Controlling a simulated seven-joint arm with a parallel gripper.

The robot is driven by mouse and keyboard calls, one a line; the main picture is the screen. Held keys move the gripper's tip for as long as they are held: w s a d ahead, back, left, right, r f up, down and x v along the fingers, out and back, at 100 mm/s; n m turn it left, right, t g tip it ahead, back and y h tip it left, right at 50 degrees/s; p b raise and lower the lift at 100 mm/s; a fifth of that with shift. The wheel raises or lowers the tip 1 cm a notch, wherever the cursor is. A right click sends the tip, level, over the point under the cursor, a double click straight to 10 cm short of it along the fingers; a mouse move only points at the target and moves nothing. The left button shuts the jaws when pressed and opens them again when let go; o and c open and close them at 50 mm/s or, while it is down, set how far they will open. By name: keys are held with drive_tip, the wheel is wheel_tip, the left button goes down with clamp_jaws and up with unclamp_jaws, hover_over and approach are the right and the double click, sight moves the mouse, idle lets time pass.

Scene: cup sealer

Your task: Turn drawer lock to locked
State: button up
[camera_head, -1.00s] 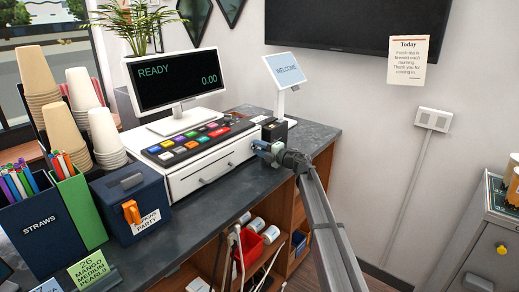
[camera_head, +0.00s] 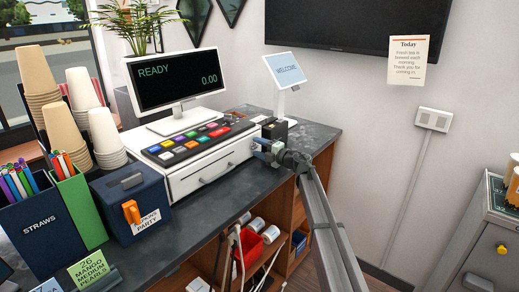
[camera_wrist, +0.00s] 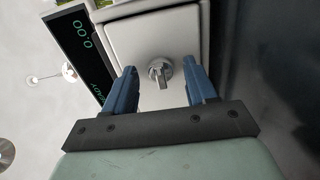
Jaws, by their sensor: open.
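The cash register (camera_head: 190,150) stands on the dark counter with its white drawer (camera_head: 213,172) closed. In the wrist view the drawer lock (camera_wrist: 160,71) is a round metal cylinder with a raised key-like tab on the pale front panel (camera_wrist: 150,35). My gripper (camera_wrist: 163,88) is open. Its two blue fingers stand on either side of the lock, apart from it, with a gap on both sides. In the head view my gripper (camera_head: 264,150) is at the right end of the drawer front and hides the lock.
The register screen (camera_head: 178,80) stands behind the keys. A welcome display (camera_head: 284,70) and a small dark device stand behind my gripper. A navy box (camera_head: 130,200) stands left of the drawer. Open shelves with a red bin (camera_head: 249,248) lie below the counter.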

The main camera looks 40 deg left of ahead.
drive_tip(key=d, duration=1.3)
drive_tip(key=shift+d, duration=0.45)
drive_tip(key=shift+w, duration=0.1)
